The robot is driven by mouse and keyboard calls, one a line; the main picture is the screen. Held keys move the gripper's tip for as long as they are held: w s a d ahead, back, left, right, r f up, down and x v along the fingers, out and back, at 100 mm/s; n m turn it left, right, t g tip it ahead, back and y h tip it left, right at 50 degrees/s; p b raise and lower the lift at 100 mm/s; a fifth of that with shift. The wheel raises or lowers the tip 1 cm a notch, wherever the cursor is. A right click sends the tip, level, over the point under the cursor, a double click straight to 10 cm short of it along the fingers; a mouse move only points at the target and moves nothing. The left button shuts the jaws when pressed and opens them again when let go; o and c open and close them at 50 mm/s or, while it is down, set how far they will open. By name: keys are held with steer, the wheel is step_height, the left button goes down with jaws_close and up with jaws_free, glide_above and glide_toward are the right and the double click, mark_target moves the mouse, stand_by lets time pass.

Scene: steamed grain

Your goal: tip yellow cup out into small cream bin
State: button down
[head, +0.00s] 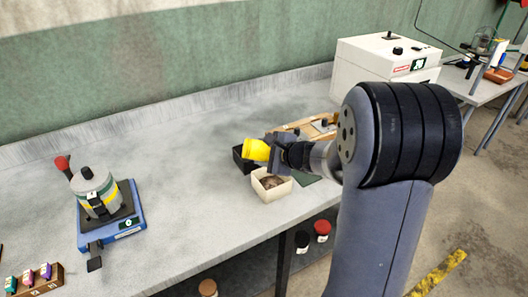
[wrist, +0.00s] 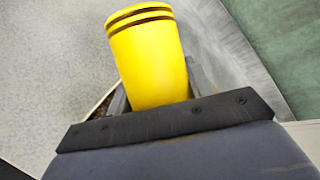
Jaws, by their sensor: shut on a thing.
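The yellow cup (head: 257,150) is tilted on its side in my gripper (head: 272,152), above and behind the small cream bin. In the wrist view the yellow cup (wrist: 150,60) shows two dark bands near one end, and my gripper (wrist: 160,108) is shut on it. The small cream bin (head: 271,195) stands on the grey bench near its front edge, with brownish matter inside. Part of the bin's rim and brown contents shows beside the cup in the wrist view. The cup's inside is hidden, so I cannot tell what it holds.
A black bin (head: 240,160) stands just behind the cream bin. A wooden tray (head: 309,128) lies behind my gripper. A white machine (head: 385,67) stands at the back right. A blue device with a grey canister (head: 97,200) is at left. The bench between is clear.

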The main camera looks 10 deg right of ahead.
step_height(320, 180, up, 5)
steer(key=p, duration=0.3)
steer(key=shift+r+p, duration=0.1)
steer(key=shift+p, duration=0.3)
steer(key=shift+a+r+n+g+h+p, duration=0.1)
steer(key=shift+r+n+g+h+p, duration=0.5)
steer(key=shift+p, duration=0.6)
steer(key=n+h+p, duration=0.1)
steer(key=h+p, duration=0.2)
steer(key=p, duration=0.1)
steer(key=shift+r+p, duration=0.1)
steer(key=shift+p, duration=0.3)
steer(key=shift+f+n+h+p, duration=0.25)
steer(key=shift+n+h+p, duration=0.2)
steer(key=shift+p, duration=0.25)
steer(key=h+p, duration=0.1)
steer(key=p, duration=0.2)
steer(key=shift+r+n+g, duration=0.25)
steer(key=shift+r+g, duration=0.05)
steer(key=shift+r, duration=0.05)
steer(key=shift+f+b, duration=0.25)
steer(key=shift+b, duration=0.05)
steer(key=shift+r+h, duration=0.1)
steer(key=shift+h, duration=0.25)
